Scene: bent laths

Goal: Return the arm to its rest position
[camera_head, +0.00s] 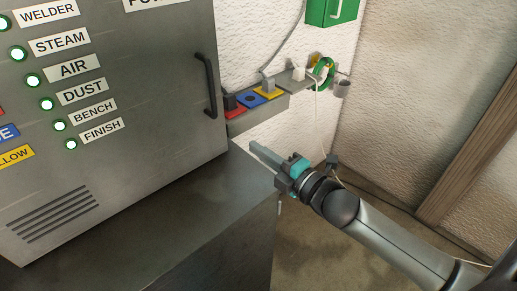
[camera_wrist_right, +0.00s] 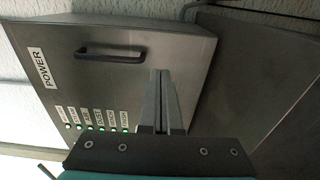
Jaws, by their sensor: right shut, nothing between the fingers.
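My right gripper (camera_head: 267,155) is in front of the right edge of the grey power cabinet (camera_head: 130,135), above the dark bench top (camera_head: 190,215). Its fingers are together with nothing between them. In the right wrist view the shut fingers (camera_wrist_right: 160,100) point toward the cabinet (camera_wrist_right: 120,70), whose front carries a dark handle and a POWER label. The fingers look apart from the cabinet, though the gap is hard to judge. My left gripper is not in view.
A cabinet handle (camera_head: 207,86) sticks out left of my right gripper. A shelf (camera_head: 257,100) with red, blue and yellow pieces is on the wall behind. A green box (camera_head: 331,10) hangs above. Floor (camera_head: 320,245) shows clear beside the bench.

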